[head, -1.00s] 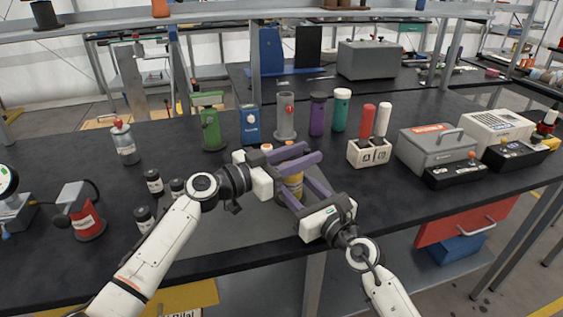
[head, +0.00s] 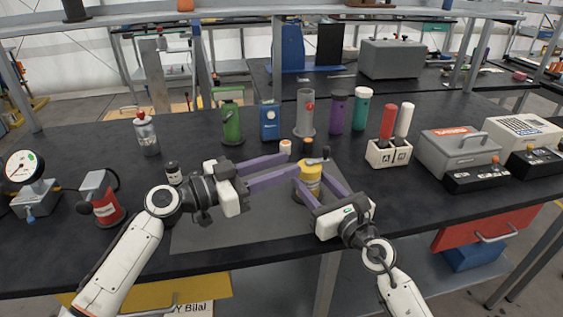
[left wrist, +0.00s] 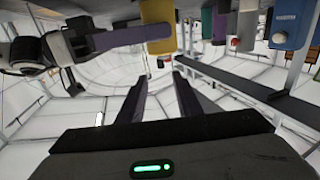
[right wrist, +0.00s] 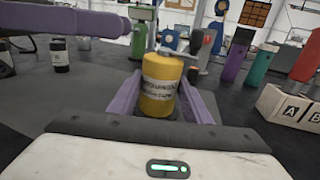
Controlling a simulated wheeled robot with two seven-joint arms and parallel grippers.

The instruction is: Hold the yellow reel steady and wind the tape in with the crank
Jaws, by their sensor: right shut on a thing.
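The yellow reel (head: 311,180) stands upright on a grey mat (head: 215,233), with a pale label around its side. The crank (head: 318,160) is on top of it, with a dark upright knob. My right gripper (head: 322,180) is shut on the reel, one purple finger on each side; the right wrist view shows the reel (right wrist: 158,88) between them. My left gripper (head: 293,164) is open and empty, with its fingertips just left of the reel and crank. The left wrist view shows an empty gap between its fingers (left wrist: 158,82). I cannot make out the tape.
Behind the reel stand a grey cylinder (head: 305,112), a blue box (head: 270,120) and a green canister (head: 231,122). A white A/B holder (head: 388,153) is to the right. The mat's front is clear.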

